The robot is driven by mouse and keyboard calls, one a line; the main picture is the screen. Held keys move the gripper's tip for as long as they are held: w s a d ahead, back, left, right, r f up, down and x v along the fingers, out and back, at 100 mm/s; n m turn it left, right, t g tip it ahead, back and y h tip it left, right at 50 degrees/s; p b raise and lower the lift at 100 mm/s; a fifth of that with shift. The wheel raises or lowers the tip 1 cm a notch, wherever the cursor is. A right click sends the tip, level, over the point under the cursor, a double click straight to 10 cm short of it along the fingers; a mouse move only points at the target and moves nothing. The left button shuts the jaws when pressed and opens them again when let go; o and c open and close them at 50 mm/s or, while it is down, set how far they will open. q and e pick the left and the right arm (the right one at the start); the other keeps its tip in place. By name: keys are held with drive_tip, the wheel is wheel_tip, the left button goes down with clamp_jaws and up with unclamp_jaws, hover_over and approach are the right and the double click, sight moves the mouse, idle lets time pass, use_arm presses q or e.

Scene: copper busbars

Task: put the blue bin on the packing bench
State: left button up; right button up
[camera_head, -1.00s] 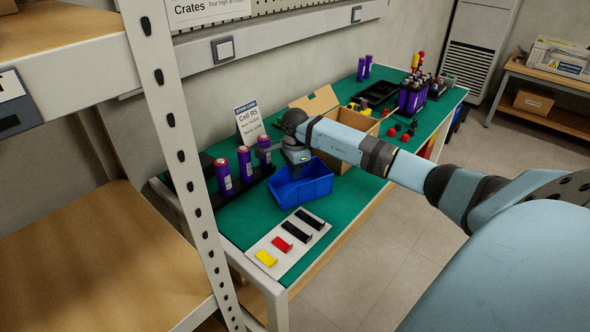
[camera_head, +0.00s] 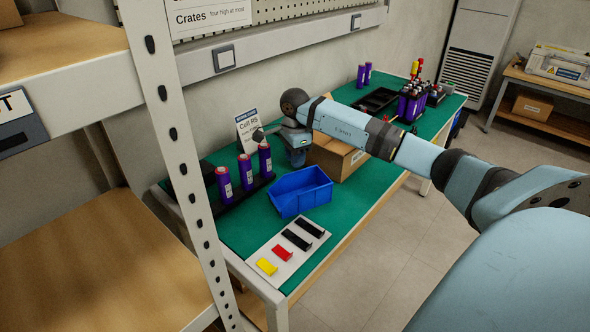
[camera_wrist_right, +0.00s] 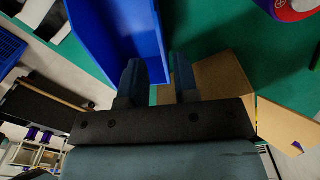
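The blue bin (camera_head: 301,193) stands upright on the green top of the packing bench (camera_head: 236,229), between the purple cylinders and the small tray of coloured clips. My right gripper (camera_head: 298,160) is above and just behind the bin, apart from it in the head view. In the right wrist view the gripper's two fingers (camera_wrist_right: 157,82) are spread with nothing between them, and the blue bin (camera_wrist_right: 112,35) shows beyond and left of them. My left gripper is not in view.
Purple cylinders (camera_head: 245,172) stand in a black holder left of the bin. A pale tray with yellow, red and black clips (camera_head: 287,250) lies in front. A shelf upright (camera_head: 185,140) stands at the left.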

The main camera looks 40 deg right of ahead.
drive_tip(key=shift+r, duration=2)
